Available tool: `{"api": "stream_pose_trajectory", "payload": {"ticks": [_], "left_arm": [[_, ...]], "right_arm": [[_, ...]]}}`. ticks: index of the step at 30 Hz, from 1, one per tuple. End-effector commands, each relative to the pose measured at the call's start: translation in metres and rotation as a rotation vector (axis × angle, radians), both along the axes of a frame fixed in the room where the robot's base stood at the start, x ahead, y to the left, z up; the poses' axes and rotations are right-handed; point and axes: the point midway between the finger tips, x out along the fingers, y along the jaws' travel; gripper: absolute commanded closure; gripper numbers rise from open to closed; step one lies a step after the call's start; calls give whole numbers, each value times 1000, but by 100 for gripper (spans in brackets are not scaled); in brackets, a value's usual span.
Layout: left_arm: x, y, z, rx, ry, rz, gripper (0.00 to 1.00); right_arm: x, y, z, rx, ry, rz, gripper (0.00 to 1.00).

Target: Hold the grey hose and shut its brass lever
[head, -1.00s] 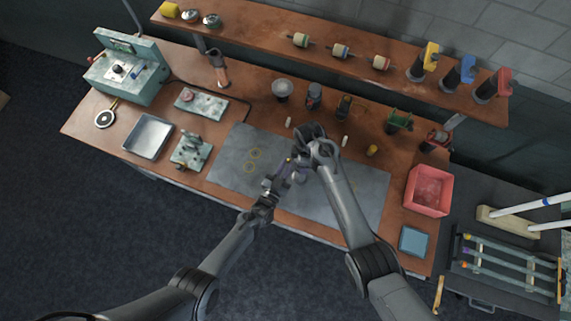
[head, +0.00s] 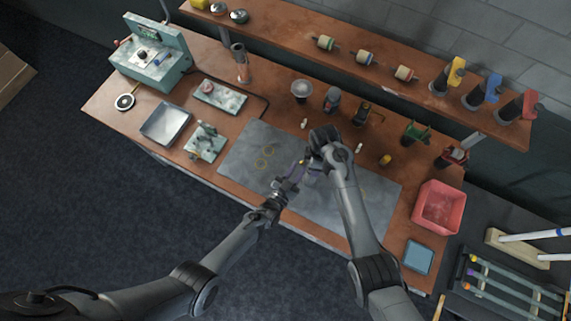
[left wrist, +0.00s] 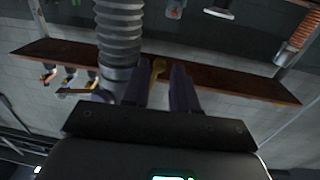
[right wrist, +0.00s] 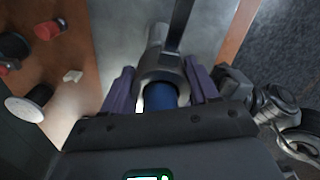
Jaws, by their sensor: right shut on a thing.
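The grey ribbed hose (left wrist: 119,30) rises at the upper left of the left wrist view, with a smooth grey collar below. The brass lever (left wrist: 158,68) shows between the fingertips of my left gripper (left wrist: 160,88); these stand apart on either side of it. My right gripper (right wrist: 160,88) is shut on the hose's grey collar (right wrist: 160,68), with a blue part (right wrist: 160,97) inside it. In the head view both grippers meet above the grey mat (head: 250,160), and the hose is mostly hidden there.
A red bin (head: 438,208) and a blue tray (head: 419,257) stand at the bench's right. A metal tray (head: 166,123) and a teal machine (head: 150,55) are at the left. Small tools line the back. The mat beside the grippers is mostly clear.

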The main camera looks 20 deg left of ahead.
Motion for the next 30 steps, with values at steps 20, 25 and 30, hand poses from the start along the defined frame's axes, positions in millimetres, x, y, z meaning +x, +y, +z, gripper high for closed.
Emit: {"api": "stream_pose_trajectory", "payload": {"ticks": [20, 25, 30], "left_arm": [[-98, 28, 0, 1, 2, 0, 73], [-105, 30, 0, 0, 1, 0, 73], [-105, 30, 0, 0, 1, 0, 73]], "right_arm": [[0, 0, 0, 0, 0, 0, 86], [0, 0, 0, 0, 0, 0, 86], [0, 0, 0, 0, 0, 0, 86]]}}
